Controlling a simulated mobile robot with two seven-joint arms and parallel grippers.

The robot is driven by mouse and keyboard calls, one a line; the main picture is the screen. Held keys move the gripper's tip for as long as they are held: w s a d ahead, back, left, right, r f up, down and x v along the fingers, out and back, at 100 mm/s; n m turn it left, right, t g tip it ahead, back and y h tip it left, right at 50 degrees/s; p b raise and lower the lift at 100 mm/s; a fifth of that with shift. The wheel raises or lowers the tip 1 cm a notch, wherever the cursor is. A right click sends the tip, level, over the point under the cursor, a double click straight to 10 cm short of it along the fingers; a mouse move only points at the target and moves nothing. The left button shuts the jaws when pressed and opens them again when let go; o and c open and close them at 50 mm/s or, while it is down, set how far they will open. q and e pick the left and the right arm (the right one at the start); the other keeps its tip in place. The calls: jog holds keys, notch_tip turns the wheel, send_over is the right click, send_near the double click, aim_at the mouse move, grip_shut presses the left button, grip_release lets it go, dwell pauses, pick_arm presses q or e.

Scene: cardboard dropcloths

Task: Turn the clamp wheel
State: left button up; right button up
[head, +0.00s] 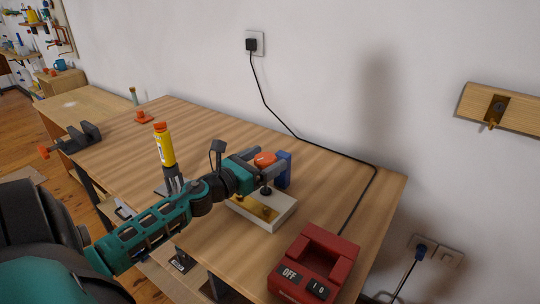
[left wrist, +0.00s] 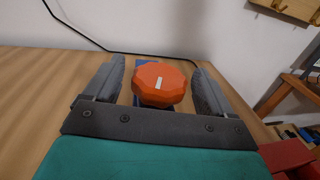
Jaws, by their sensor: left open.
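The clamp wheel is an orange faceted knob (left wrist: 160,84) with a white mark on its face. In the head view the orange wheel (head: 265,159) sits by a blue clamp body (head: 284,170) on the workbench. My left gripper (left wrist: 158,82) is open, with one finger on each side of the wheel and visible gaps. In the head view my left gripper (head: 264,164) reaches the wheel from the left and partly hides it. A pale block with a brass-coloured part (head: 275,213) lies below the clamp. My right gripper is not in view.
A red device marked OFF (head: 315,262) stands at the bench's near right, its black cable running to a wall socket (head: 254,43). A yellow tube with an orange cap (head: 163,144) stands left of my arm. A dark vise (head: 84,136) is at the far left. The back middle of the bench is clear.

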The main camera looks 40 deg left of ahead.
pick_arm(q)
jog(key=shift+w, duration=1.1)
jog(key=shift+d, duration=0.1)
jog(key=c, duration=1)
